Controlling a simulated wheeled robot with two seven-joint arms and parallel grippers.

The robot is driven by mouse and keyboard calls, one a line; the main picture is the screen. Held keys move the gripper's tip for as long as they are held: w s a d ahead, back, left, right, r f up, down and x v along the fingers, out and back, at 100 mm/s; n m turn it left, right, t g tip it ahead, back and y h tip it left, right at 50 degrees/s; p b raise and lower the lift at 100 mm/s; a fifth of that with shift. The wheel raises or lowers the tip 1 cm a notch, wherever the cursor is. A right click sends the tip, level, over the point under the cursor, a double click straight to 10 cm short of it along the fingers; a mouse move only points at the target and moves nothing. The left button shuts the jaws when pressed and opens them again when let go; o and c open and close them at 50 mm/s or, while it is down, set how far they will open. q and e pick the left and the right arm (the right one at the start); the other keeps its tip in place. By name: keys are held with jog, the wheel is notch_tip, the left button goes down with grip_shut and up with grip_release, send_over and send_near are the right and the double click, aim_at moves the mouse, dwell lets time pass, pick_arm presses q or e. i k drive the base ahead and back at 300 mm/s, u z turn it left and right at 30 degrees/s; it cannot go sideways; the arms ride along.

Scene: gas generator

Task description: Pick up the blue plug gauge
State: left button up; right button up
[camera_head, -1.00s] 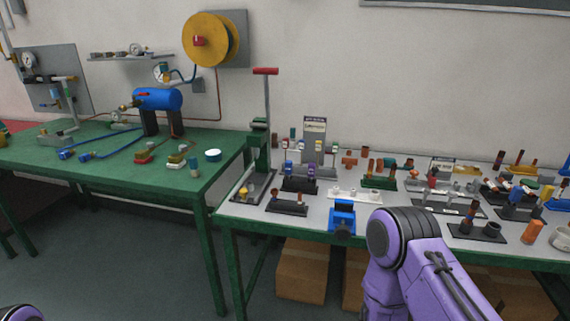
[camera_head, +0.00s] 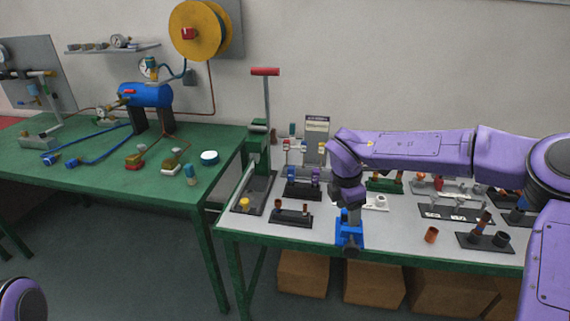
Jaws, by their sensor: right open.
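Small blue pieces (camera_head: 289,177), which look like the plug gauge, stand in a black holder (camera_head: 302,192) on the right-hand bench, beside purple ones. They are too small to make out fully. My right gripper (camera_head: 349,214) points down over the blue vise-like block (camera_head: 350,238) at the bench's front edge, to the right of and nearer than that holder. It is open, and I see nothing between its fingers. I cannot tell whether it touches the block. My left gripper is out of view; only a purple part of my left arm shows at bottom left.
A tall green press with a red handle (camera_head: 265,71) stands left of the holder. A low black stand with brown pieces (camera_head: 290,217) lies in front. More racks fill the right, partly hidden by my right arm. Bare grey bench top (camera_head: 400,235) shows near the front.

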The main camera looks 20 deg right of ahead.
aim_at(291, 169)
jog(key=i, duration=1.05)
